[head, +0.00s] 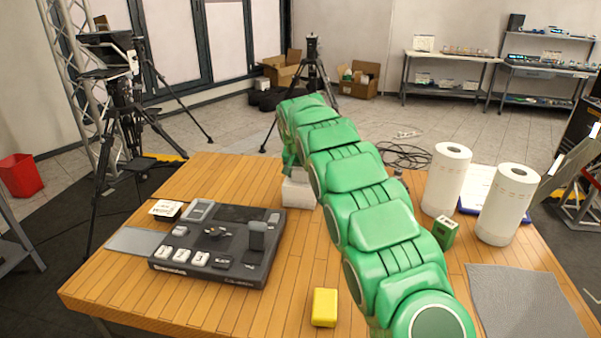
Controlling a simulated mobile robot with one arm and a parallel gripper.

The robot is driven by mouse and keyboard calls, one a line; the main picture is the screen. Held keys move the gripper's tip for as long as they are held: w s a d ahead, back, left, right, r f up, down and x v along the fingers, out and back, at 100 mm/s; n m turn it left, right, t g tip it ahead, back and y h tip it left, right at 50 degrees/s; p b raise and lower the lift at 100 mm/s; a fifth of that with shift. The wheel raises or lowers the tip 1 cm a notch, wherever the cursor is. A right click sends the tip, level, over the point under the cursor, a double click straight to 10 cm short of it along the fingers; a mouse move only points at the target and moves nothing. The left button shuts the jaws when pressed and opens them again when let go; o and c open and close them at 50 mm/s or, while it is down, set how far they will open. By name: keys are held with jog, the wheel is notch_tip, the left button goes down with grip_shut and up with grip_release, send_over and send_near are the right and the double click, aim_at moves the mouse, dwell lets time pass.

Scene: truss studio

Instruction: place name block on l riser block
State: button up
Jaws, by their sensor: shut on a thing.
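Directly below is a wider white block (299,195) standing on the table, likely the L riser block. The pale block appears at or just above its top; I cannot tell whether they touch. My arm covers the right side of both.
A dark grey console (220,270) stands left on the table (130,285). A yellow block (324,307) lies in front. Right are a green box (446,232), two paper rolls (446,180) and a grey mat (525,305). The table between console and yellow block is clear.

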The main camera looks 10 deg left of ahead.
jog(key=o, duration=1.2)
jog(key=shift+f, duration=0.1)
jog(key=shift+c, duration=0.2)
jog(key=v, duration=1.2)
jog(key=shift+s, duration=0.1)
